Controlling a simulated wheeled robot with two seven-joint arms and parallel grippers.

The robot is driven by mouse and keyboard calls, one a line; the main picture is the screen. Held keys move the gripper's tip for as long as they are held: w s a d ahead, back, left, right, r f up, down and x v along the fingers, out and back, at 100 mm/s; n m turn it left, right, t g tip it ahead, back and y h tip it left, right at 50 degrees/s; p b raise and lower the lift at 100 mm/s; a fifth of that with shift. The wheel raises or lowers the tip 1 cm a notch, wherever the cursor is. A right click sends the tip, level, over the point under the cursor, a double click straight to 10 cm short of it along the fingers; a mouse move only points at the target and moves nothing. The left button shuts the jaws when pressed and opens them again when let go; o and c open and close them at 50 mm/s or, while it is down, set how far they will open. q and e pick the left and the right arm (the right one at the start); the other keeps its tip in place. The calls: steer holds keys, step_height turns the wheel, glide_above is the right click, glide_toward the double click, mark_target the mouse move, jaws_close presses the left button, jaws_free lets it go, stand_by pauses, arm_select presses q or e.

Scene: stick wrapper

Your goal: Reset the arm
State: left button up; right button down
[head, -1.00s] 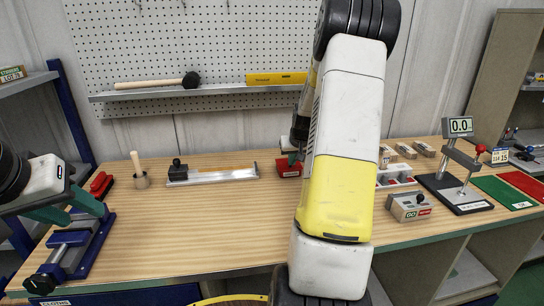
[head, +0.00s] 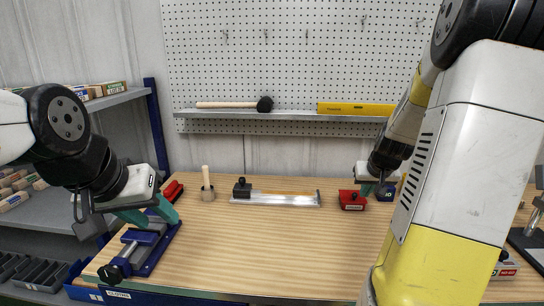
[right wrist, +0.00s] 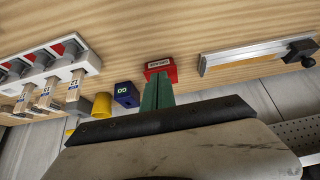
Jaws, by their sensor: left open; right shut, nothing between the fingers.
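My right arm crosses the right side of the head view. My right gripper (head: 376,189) is shut and empty, above the back of the wooden bench (head: 265,245), near a small red box (head: 352,200). In the right wrist view its green fingers (right wrist: 158,92) are together, with the red box (right wrist: 161,68) just beyond the tips. I cannot tell if they touch. My left gripper (head: 150,213) is open and empty, with its teal fingers apart above the blue vise (head: 145,245) at the bench's left end.
A shelf (head: 290,115) holds a mallet (head: 264,104) and a yellow level (head: 355,108). The bench middle is clear.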

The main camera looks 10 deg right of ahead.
steer(key=s+a+r+n+y, duration=0.1)
steer(key=s+a+r, duration=0.35)
steer(key=a, duration=0.35)
steer(key=s+a+r+n+y, duration=0.1)
steer(key=s+a+r, duration=0.35)
steer(key=a, duration=0.35)
steer(key=s+a+r+n+y, duration=0.1)
steer(key=s+a+r, duration=0.1)
steer(key=s+a, duration=0.6)
steer(key=s, duration=0.3)
steer(key=shift+s+r+y, duration=0.3)
steer(key=shift+r, duration=0.05)
